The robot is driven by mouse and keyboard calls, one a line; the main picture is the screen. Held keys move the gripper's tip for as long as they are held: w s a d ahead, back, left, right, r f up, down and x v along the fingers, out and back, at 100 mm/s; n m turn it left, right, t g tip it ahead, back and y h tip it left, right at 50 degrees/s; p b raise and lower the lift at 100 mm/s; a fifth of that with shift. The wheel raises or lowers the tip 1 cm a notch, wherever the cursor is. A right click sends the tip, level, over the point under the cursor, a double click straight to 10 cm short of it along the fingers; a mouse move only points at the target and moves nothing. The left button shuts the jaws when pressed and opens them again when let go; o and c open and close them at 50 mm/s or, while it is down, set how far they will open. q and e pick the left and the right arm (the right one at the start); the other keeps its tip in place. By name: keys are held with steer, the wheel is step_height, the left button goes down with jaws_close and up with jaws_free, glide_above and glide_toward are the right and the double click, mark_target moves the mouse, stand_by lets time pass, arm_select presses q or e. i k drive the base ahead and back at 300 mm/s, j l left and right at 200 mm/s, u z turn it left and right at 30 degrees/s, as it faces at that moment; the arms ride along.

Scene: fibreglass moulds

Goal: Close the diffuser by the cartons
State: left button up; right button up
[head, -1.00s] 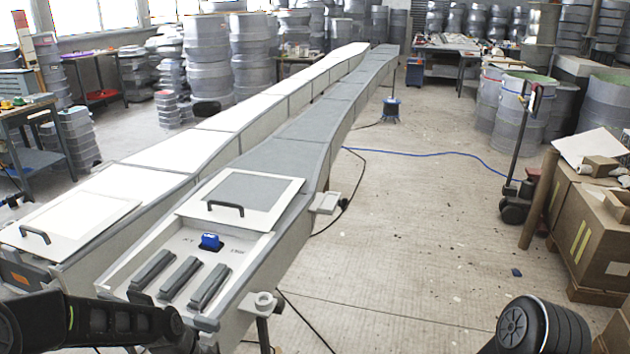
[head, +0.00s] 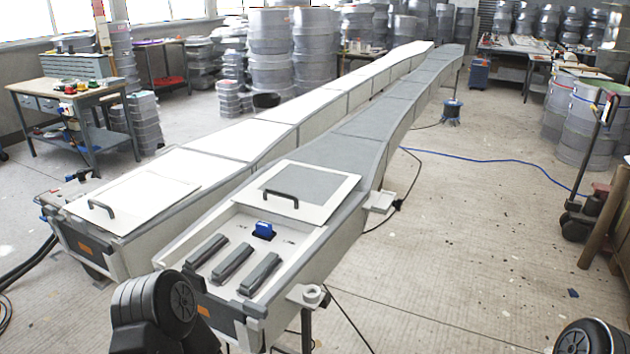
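Two long moulds run side by side away from me, a white one (head: 200,146) on the left and a grey-topped one (head: 362,150) on the right. On the near end of the right one, a white-framed panel with a grey centre and black handle (head: 296,196) lies beyond an open shallow tray (head: 212,247). The tray holds a blue switch-like part (head: 264,230) and three dark grey bars (head: 232,257). I cannot tell which part is the diffuser. The cartons are out of view now. Only black links of my arms show at the bottom; neither gripper is in view.
A pallet-jack-like device (head: 580,215) and a brown post (head: 606,225) stand at the right. A blue cable (head: 490,160) crosses the floor. Open floor (head: 470,250) lies right of the moulds.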

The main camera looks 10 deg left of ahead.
mark_target(306, 194)
steer(key=i+l+u, duration=0.3)
steer(key=l, duration=0.3)
steer(key=i+l+u, duration=0.35)
steer(key=l, duration=0.4)
steer(key=i+l+u, duration=0.15)
steer(key=l, duration=0.2)
